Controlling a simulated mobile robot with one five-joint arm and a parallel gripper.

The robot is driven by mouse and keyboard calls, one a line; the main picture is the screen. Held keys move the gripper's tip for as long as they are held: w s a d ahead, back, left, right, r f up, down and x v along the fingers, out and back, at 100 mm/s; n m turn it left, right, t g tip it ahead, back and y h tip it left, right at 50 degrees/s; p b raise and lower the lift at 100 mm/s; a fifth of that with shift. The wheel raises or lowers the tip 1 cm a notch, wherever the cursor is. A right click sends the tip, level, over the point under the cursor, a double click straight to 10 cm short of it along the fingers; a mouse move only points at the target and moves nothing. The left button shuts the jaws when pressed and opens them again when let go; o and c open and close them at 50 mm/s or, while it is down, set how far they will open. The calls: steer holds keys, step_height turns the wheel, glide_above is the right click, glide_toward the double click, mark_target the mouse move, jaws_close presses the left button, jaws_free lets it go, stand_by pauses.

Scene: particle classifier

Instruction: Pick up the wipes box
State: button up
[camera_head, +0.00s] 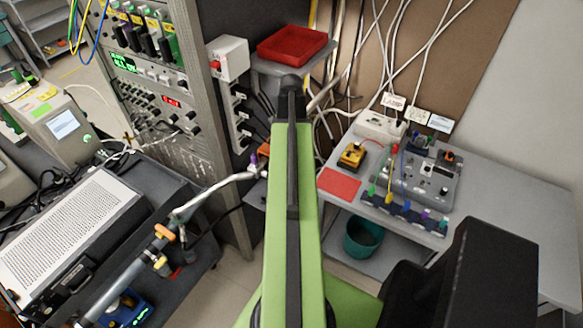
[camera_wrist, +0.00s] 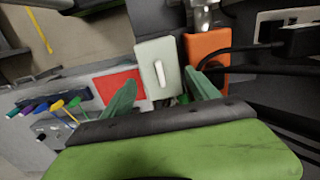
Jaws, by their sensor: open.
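The wipes box (camera_wrist: 158,66) is a pale, upright-looking rectangle in the wrist view, with a white strip on its face. My gripper (camera_wrist: 160,80) is open, with its two green fingers on either side of the lower part of the box in the picture. I cannot tell whether the fingers touch it or how deep they reach. In the head view my green arm covers the middle, and I cannot make out the box or the fingertips there.
An orange box (camera_wrist: 206,48) stands just right of the wipes box, with black cables beside it. A red sheet (camera_head: 338,184) lies left of it in the wrist view (camera_wrist: 118,85). A grey bench (camera_head: 500,190) holds electronics and cables. An instrument rack (camera_head: 160,125) stands left.

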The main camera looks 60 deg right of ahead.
step_height(320, 180, down, 6)
steer(key=b, duration=0.5)
steer(key=shift+r, duration=0.45)
steer(key=shift+c, duration=0.4)
